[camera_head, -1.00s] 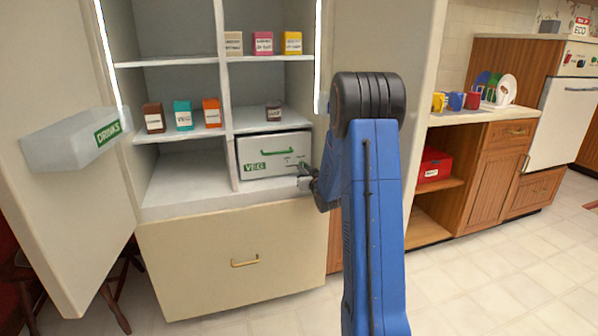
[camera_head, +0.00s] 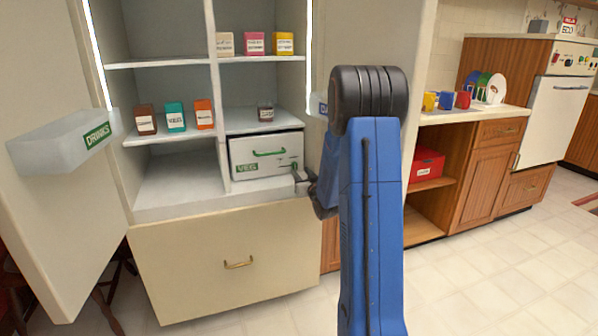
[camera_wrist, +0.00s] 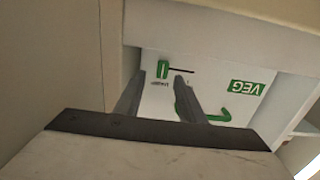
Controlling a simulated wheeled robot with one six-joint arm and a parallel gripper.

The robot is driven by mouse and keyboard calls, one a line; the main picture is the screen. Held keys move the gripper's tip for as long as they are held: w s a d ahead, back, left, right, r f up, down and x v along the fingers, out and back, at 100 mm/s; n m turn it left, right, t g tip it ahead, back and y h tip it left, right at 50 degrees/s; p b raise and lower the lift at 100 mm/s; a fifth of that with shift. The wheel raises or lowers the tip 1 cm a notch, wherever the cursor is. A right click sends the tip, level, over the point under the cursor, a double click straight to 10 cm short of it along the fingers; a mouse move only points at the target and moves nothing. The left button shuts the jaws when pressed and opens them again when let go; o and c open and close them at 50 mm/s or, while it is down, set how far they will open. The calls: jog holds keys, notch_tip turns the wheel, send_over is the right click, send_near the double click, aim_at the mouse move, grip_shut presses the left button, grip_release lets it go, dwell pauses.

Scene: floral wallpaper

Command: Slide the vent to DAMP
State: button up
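The white VEG drawer (camera_head: 248,171) sits in the lower right compartment of the open cabinet, with a green handle (camera_head: 268,153) on its front. Its vent slot (camera_head: 288,166) is a thin dark line low on the right of the front. In the wrist view the drawer front (camera_wrist: 210,68) appears upside down. There the green vent slider (camera_wrist: 162,69) stands at the left end of the dark slot, with small unreadable print beside it. My gripper (camera_wrist: 161,75) is open and empty, its fingertips either side of the slider in the picture. I cannot tell whether they touch it.
A clear DRINKS bin (camera_head: 65,147) is on the open left door. Small labelled boxes (camera_head: 175,117) stand on the shelves above. A closed lower drawer front (camera_head: 220,275) lies below. The cabinet's side wall is close to my gripper in the wrist view.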

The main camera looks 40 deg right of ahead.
jog(key=v, duration=1.2)
jog(key=shift+s, duration=0.4)
jog(key=s+a+r+n+g+y, duration=0.1)
jog(key=s+a+r+g, duration=0.15)
jog(key=s+a, duration=0.45)
jog(key=s+a+r+g+y, duration=0.15)
jog(key=a+g, duration=0.25)
jog(key=a, duration=0.6)
jog(key=s+a+g, duration=0.2)
jog(key=s+a, duration=0.3)
jog(key=s, duration=0.3)
jog(key=s+a+n+g+y, duration=0.1)
jog(key=s+a+g, duration=0.1)
jog(key=s+a, duration=0.3)
jog(key=s+a+n+g+y, duration=0.1)
jog(key=s+a, duration=0.3)
jog(key=s, duration=0.9)
jog(key=shift+a+f+g, duration=0.3)
jog(key=shift+a+g, duration=0.1)
jog(key=shift+g, duration=0.15)
